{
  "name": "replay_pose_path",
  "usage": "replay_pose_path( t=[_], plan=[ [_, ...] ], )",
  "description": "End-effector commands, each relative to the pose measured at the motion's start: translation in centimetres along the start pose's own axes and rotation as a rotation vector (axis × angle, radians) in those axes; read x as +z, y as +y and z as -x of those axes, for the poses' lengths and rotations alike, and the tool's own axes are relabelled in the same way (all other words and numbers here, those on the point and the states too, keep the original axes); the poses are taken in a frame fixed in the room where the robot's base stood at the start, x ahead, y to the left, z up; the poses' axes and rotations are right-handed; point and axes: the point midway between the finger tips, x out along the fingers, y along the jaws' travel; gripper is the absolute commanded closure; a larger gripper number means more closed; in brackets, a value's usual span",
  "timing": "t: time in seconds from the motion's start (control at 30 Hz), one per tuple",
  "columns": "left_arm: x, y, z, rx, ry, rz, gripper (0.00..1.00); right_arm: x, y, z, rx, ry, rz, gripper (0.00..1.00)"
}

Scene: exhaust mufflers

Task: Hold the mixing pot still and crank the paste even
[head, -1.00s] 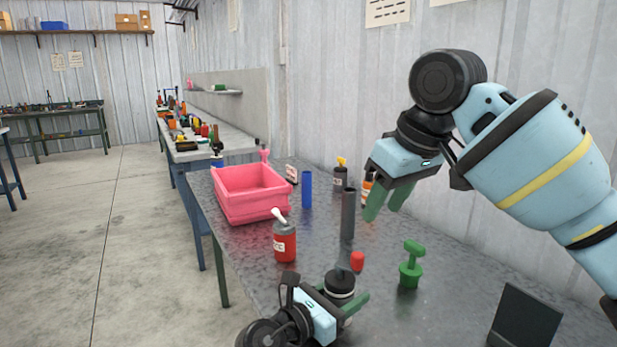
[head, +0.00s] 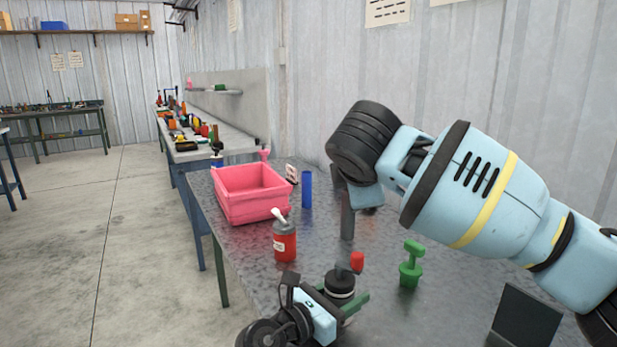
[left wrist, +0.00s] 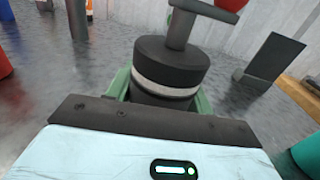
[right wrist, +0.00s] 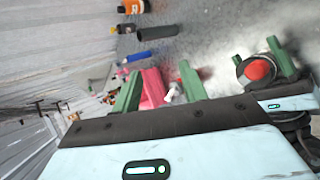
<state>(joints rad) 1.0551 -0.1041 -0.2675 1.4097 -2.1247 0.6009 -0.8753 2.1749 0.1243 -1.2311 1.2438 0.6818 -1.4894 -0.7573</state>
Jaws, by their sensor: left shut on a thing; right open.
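The mixing pot (head: 340,284) is a short black pot with a white band, standing upright near the front of the table. Its crank has a red knob (head: 357,262) on a dark arm above the lid. My left gripper (left wrist: 162,92) is shut around the pot, with a green finger on each side. The pot (left wrist: 168,72) and crank post also show in the left wrist view. My right gripper (right wrist: 160,85) is open and empty, apart from the pot; the red knob (right wrist: 259,69) shows to its right in the right wrist view. The paste is hidden.
A grey upright tube (head: 348,222), a red bottle (head: 285,243), a blue cylinder (head: 307,190) and a pink bin (head: 250,205) stand beyond the pot. A green handled piece (head: 411,272) and a black panel (head: 525,320) stand to its right. Bare tabletop lies between them.

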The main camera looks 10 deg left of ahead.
Motion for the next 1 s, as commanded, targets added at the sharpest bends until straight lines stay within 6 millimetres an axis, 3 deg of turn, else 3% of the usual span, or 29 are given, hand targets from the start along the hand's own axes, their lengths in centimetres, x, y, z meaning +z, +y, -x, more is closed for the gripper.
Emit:
replay_pose_path(
  t=[0.7, 1.0],
  plan=[
    [0.0, 0.0, 0.0, -0.001, 0.001, 0.0, 0.74, -5.6, 3.0, -0.5, 0.422, -0.293, 1.059, 0.57],
    [-0.1, 0.0, 0.0, -0.001, 0.001, 0.0, 0.74, -8.0, 3.2, -0.1, 0.528, -0.426, 1.401, 0.57]
  ],
)
